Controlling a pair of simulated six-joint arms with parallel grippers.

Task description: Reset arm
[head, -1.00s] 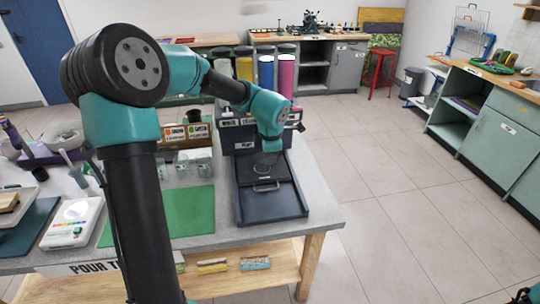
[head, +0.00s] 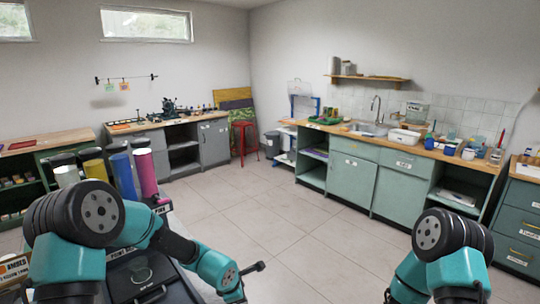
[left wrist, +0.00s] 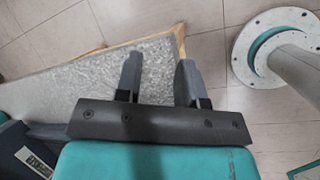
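My left gripper (head: 250,284) hangs at the lower middle of the head view, just right of the table with the dark tray (head: 172,292). In the left wrist view its two grey fingers (left wrist: 158,78) are apart with nothing between them. The grey table top (left wrist: 70,85) and its wooden edge lie below the fingers, with tiled floor beyond. My right arm comes in at the lower right of the head view. Only a small dark part of my right gripper (head: 387,297) shows at the bottom edge, and its fingers cannot be made out.
Tall white, yellow, blue and pink cylinders (head: 145,172) stand at the left, behind the dark tray. Green cabinets (head: 352,185) with a sink line the right wall. The tiled floor (head: 290,235) between is clear.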

